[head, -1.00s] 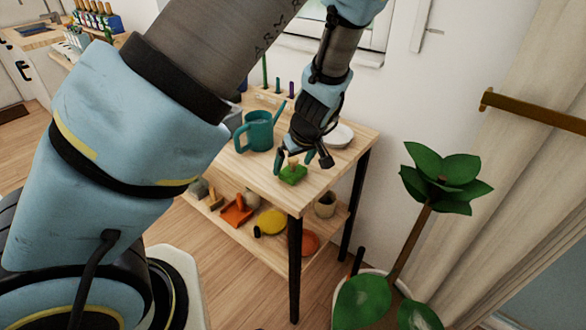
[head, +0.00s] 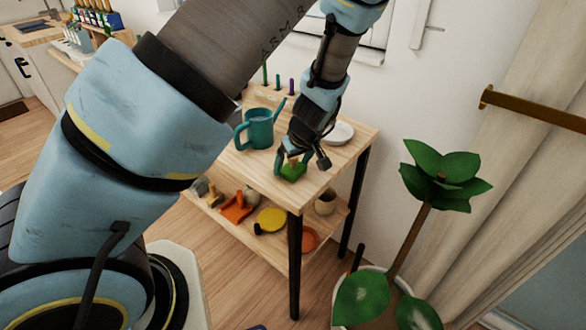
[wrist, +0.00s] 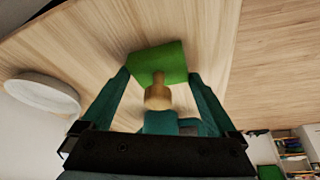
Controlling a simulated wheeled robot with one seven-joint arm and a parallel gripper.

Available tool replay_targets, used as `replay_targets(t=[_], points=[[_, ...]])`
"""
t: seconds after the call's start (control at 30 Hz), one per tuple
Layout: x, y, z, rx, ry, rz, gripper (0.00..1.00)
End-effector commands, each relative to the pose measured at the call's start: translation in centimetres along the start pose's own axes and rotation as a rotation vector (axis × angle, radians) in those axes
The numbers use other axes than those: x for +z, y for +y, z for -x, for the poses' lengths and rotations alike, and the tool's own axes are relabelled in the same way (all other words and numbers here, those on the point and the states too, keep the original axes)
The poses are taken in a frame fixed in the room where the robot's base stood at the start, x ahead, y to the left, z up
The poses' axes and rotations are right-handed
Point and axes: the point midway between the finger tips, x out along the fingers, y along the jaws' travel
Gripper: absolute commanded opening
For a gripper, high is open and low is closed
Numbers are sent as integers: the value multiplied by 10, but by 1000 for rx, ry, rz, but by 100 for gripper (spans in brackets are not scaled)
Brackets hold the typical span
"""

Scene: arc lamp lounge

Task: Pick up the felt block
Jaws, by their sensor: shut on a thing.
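The felt block is a green block with a light wooden knob. It shows in the head view (head: 292,172) near the front corner of the wooden table and in the wrist view (wrist: 160,60). My gripper (wrist: 160,78) is shut on the block, with one teal finger against each side and the knob between them. In the head view my gripper (head: 297,163) points down over the block and hides part of it. I cannot tell whether the block touches the tabletop (head: 313,188).
A teal watering can (head: 260,130) stands left of my gripper, and a white dish (head: 339,133) is behind it. The lower shelf holds a yellow disc (head: 271,219), a beige cup (head: 326,202) and other items. A potted plant (head: 425,215) stands right of the table.

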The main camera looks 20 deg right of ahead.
Motion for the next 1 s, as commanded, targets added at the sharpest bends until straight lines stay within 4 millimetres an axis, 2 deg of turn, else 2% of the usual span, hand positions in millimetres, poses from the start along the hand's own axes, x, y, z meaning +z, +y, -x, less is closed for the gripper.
replay_targets(t=[0.27,0.37,0.7,0.83,1.0], points=[[-3,1,5,2,1,1,31],[-8,2,17,5,2,2,31],[-33,1,74,4,1,1,31],[-39,1,87,2,1,-1,31],[-41,0,92,-1,0,0,30]])
